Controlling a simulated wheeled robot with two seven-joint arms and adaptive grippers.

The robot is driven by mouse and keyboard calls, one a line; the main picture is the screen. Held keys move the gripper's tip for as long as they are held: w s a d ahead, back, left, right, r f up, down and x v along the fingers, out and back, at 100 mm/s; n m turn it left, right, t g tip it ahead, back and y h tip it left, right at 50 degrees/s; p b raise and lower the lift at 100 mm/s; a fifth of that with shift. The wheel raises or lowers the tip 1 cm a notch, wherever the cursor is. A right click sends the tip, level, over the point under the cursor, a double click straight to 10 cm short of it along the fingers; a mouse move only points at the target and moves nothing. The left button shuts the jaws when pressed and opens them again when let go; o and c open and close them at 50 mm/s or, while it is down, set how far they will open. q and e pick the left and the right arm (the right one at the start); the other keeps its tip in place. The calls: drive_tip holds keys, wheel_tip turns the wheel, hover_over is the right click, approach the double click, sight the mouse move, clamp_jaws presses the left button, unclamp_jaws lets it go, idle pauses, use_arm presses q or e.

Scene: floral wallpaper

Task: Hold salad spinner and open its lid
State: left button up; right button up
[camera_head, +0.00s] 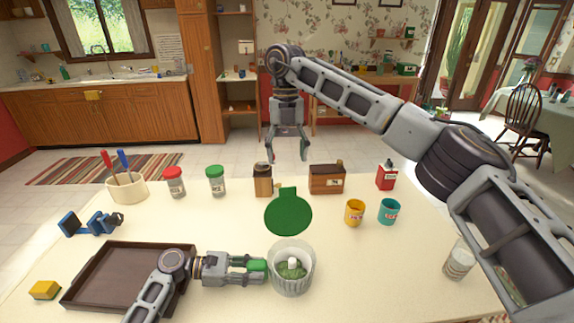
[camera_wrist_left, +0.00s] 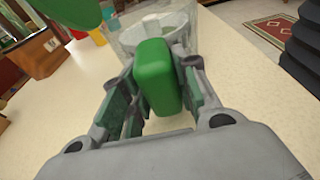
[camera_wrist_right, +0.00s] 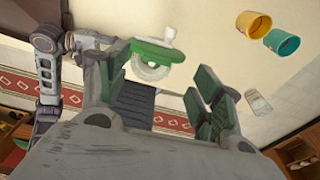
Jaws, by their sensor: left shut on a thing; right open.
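The salad spinner's clear bowl (camera_head: 292,280) stands on the table with a white knob and green contents visible inside. Its round green lid (camera_head: 288,214) is tilted up and open at the bowl's far side. My left gripper (camera_head: 256,269) is shut on the spinner's green handle, at the bowl's left side. The green handle (camera_wrist_left: 160,75) shows between the fingers in the left wrist view. My right gripper (camera_head: 287,142) is open and empty, raised beyond the lid near the table's far edge. The spinner's green lid (camera_wrist_right: 157,51) also shows in the right wrist view.
A dark tray (camera_head: 118,254) lies left of the spinner, partly behind my left arm. A brown box (camera_head: 327,180), a wooden grinder (camera_head: 262,182), a yellow cup (camera_head: 354,212) and a teal cup (camera_head: 389,211) stand beyond and right. A glass (camera_head: 458,262) stands far right. The table right of the bowl is clear.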

use_arm(q)
drive_tip(key=shift+f, duration=0.1)
use_arm(e)
drive_tip(key=shift+w+r, duration=0.1)
drive_tip(key=shift+r, duration=0.7)
use_arm(q)
drive_tip(key=o, duration=1.1)
drive_tip(key=shift+a, duration=0.15)
drive_tip(key=shift+s+a+r, duration=0.1)
drive_tip(key=shift+a+r, duration=0.3)
drive_tip(key=shift+a, duration=1.55)
drive_tip(key=shift+a+r, duration=0.45)
drive_tip(key=shift+a, duration=1.45)
drive_tip(key=shift+s+a+r, duration=0.1)
drive_tip(key=shift+a+r, duration=0.3)
drive_tip(key=shift+a, duration=1.55)
drive_tip(key=shift+w+r, duration=0.1)
drive_tip(key=shift+r, duration=0.05)
use_arm(e)
drive_tip(key=shift+r, duration=0.15)
use_arm(q)
wheel_tip(320, 180, up, 9)
drive_tip(key=p, duration=0.9)
use_arm(e)
wheel_tip(320, 180, up, 9)
use_arm(q)
drive_tip(key=shift+r+p, duration=0.35)
drive_tip(key=shift+p, duration=0.2)
use_arm(e)
drive_tip(key=shift+r, duration=0.35)
